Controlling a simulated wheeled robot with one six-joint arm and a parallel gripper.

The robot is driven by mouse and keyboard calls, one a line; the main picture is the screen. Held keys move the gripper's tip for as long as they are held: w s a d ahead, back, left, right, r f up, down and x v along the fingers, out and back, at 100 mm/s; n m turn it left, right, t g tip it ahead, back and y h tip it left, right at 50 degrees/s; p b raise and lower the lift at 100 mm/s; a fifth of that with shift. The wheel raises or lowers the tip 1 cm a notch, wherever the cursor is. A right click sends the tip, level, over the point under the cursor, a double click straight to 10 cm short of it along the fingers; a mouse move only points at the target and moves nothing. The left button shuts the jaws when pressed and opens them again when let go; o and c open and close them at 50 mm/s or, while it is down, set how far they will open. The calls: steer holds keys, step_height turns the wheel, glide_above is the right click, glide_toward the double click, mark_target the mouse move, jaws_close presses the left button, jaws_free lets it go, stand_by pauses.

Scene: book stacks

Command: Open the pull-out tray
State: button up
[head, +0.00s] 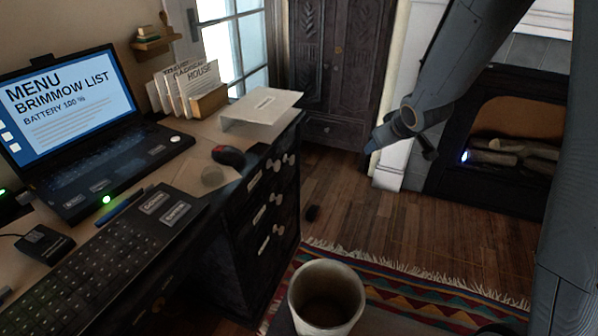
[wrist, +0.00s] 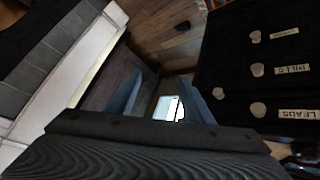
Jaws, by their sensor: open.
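A dark desk drawer unit (head: 268,215) in the head view has several stacked fronts with pale round knobs and labels. In the wrist view, its front (wrist: 225,65) is at right, with knobs and labels, one reading "BILLS". All the fronts look shut. No front is clearly marked as the pull-out tray, so I cannot tell which it is. My gripper (head: 373,143) hangs over the floor, right of the drawer unit and apart from it. In the wrist view, the two blue fingers of my gripper (wrist: 160,98) stand apart with nothing held between them.
The desk holds a laptop (head: 90,128), a black keyboard (head: 95,268), a red and black mouse (head: 228,156) and upright papers. A cup (head: 326,297) is in front. A fireplace (head: 505,160) is at right. Wooden floor (head: 345,200) and a patterned rug (head: 400,300) lie between.

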steer(key=w+a+f+n+t+y+b, duration=0.25)
steer(key=w+a+f, duration=0.25)
steer(key=w, duration=0.5)
steer(key=n+g+y+b, duration=0.5)
steer(key=n+y+b, duration=0.45)
steer(key=y, duration=0.45)
glide_toward(293, 161)
steer(key=shift+t+h, duration=0.25)
steer(key=x, duration=0.7)
steer(key=shift+a+r, duration=0.1)
steer(key=shift+a, duration=0.15)
steer(key=shift+c, duration=0.2)
jaws_close()
